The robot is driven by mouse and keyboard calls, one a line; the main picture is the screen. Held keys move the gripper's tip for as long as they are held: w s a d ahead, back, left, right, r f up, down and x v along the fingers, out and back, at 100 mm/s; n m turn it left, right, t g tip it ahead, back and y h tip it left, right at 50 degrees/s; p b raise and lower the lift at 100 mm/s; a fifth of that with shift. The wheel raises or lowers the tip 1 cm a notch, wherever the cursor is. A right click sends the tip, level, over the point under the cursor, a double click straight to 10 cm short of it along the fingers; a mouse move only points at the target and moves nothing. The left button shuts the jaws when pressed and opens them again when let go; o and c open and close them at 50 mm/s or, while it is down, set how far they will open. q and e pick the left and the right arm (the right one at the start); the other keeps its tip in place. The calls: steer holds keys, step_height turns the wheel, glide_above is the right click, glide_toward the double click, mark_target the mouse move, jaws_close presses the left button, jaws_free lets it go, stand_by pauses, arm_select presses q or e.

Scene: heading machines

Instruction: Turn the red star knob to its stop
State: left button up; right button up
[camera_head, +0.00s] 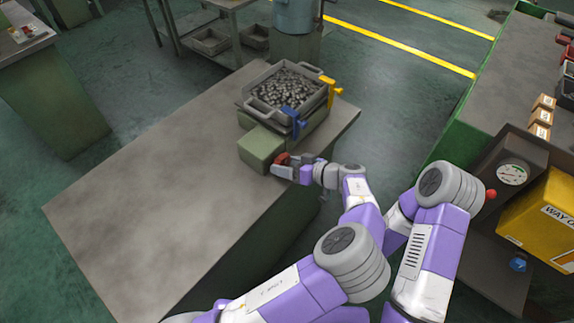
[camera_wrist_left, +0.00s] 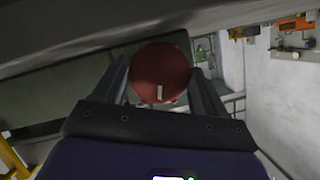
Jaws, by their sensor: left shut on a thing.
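The red star knob (camera_head: 282,159) sits at the front face of a green block (camera_head: 260,147) on the workbench. My left gripper (camera_head: 281,166) is at the knob and partly covers it. In the left wrist view the knob (camera_wrist_left: 161,68) shows as a round dark red disc with a short pale mark near its lower edge. The left gripper's two dark fingers (camera_wrist_left: 163,90) stand on either side of it, shut on it. The knob's far side and its stop are hidden.
A grey tray of small metal parts (camera_head: 285,88) stands behind the block, with a blue clamp (camera_head: 293,118) and a yellow clamp (camera_head: 331,86) beside it. The bench top (camera_head: 150,200) is clear at the left. A pressure gauge (camera_head: 512,174) and yellow box (camera_head: 545,220) are at the right.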

arm_select(q)
steer(key=shift+m, duration=0.3)
stand_by(0.4)
steer(key=o, duration=1)
steer(key=shift+o, duration=0.2)
